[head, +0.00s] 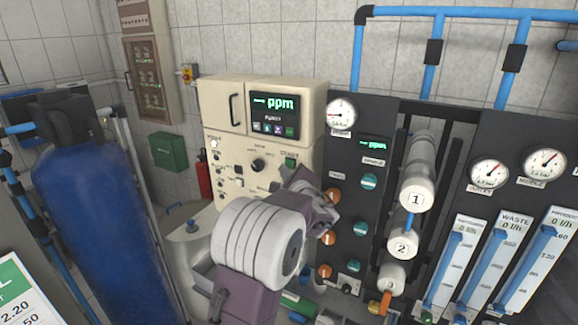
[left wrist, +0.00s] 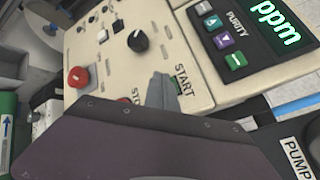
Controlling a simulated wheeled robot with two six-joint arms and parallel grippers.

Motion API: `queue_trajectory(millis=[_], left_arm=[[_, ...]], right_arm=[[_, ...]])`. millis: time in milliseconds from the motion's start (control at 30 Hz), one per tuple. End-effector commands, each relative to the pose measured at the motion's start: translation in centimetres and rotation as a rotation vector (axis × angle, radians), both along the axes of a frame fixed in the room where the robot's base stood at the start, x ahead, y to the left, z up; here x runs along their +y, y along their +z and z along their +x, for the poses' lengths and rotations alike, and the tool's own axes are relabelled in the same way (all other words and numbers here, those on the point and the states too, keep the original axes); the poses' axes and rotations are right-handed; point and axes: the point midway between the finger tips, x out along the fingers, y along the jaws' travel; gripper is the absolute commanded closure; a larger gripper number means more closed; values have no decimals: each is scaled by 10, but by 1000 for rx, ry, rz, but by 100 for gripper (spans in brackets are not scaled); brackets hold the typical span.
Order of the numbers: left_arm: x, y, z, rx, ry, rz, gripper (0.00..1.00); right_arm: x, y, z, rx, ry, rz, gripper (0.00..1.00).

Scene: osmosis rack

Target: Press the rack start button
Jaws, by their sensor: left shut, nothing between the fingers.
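The cream control panel (head: 235,145) stands behind my left arm, with a START label near its right edge. The green start button (head: 290,163) shows just above my gripper in the head view. In the left wrist view a green sliver of it (left wrist: 179,84) shows beside the fingers, under the START label. My left gripper (left wrist: 160,88) is shut and empty, its tips close in front of the panel at the button. I cannot tell whether they touch it. My right gripper is not in view.
The panel also bears a black knob (left wrist: 138,40), a red mushroom button (left wrist: 78,77) and a purity display (head: 273,118). A dark panel (head: 352,165) with gauges and valves stands to the right. A blue tank (head: 100,205) stands at the left.

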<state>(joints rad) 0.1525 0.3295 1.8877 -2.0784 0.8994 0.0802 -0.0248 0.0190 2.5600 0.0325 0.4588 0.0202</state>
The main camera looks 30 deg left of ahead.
Motion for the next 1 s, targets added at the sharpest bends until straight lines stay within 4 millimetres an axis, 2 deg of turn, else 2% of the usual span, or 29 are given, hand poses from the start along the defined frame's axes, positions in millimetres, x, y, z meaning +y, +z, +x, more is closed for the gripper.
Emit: queue_trajectory(millis=[267,1000], left_arm=[[1,-1,8,0,0,-2,100],[1,0,13,1,-1,0,100]], right_arm=[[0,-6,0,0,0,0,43],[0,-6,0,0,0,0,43]])
